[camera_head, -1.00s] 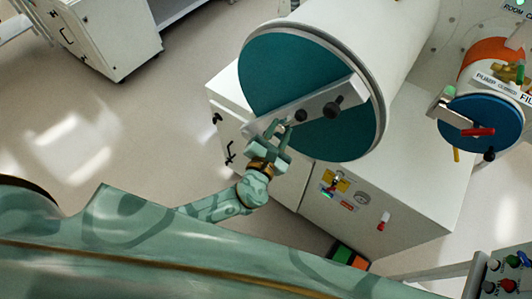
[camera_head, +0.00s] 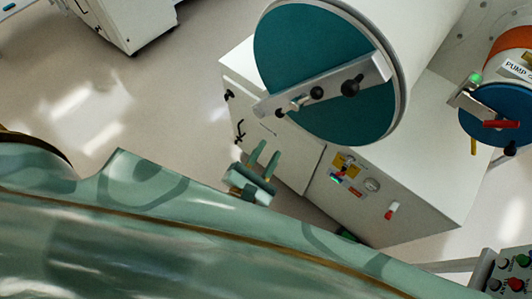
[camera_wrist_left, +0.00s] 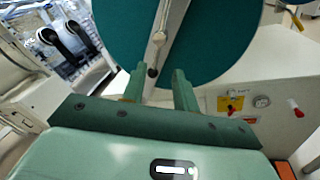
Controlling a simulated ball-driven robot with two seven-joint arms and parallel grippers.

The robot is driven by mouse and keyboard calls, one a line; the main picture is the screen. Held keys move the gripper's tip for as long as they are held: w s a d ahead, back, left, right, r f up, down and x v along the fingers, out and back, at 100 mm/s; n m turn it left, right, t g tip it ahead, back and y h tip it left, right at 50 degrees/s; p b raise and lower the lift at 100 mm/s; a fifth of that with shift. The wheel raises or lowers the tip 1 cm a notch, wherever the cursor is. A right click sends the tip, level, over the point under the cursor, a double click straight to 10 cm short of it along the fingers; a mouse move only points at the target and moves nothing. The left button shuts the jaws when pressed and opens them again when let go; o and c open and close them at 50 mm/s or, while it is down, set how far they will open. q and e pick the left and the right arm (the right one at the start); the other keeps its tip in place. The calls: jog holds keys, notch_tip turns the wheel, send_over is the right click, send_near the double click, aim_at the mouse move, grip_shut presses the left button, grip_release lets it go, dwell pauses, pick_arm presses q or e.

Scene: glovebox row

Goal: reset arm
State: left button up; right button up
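My left gripper (camera_head: 264,158) is green and shows just above the edge of my own body in the head view. Its two fingers are apart with nothing between them. In the left wrist view the fingers (camera_wrist_left: 158,82) point toward a large teal round door (camera_wrist_left: 228,35), also in the head view (camera_head: 290,45). The gripper is apart from the door and its grey bar (camera_head: 335,82) with black knobs. Most of my left arm is hidden behind my body. My right gripper is not in view.
A white cabinet (camera_head: 420,185) with labels and a red switch stands below the large cylinder. A smaller blue round door (camera_head: 490,100) with a red handle is at the right. A control box (camera_head: 510,275) is at the lower right. Open floor (camera_head: 150,95) lies to the left.

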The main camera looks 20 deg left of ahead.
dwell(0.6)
pick_arm(q)
jog(key=s+a+f+n+g+b, duration=0.1)
jog(key=s+a+f+n+g, duration=0.15)
jog(key=f+n, duration=0.55)
jog(key=s+a+f+n+g+y+b, duration=0.1)
jog(key=s+a+f+n+g, duration=0.25)
jog(key=f, duration=0.75)
jog(key=s+a+f+n+g+b, duration=0.15)
jog(key=f+n+g, duration=0.25)
jog(key=f+n, duration=0.45)
jog(key=s+a+f+n+g+b, duration=0.2)
jog(key=s+f+n+b, duration=0.4)
jog(key=f, duration=0.8)
jog(key=s+a+f+n+g+b, duration=0.3)
jog(key=s+f+n+g+b, duration=0.2)
jog(key=s+f+n, duration=0.8)
jog(key=shift+s+a+f+n+y+b, duration=0.35)
jog(key=shift+s+f+b, duration=0.15)
jog(key=shift+s+b, duration=0.55)
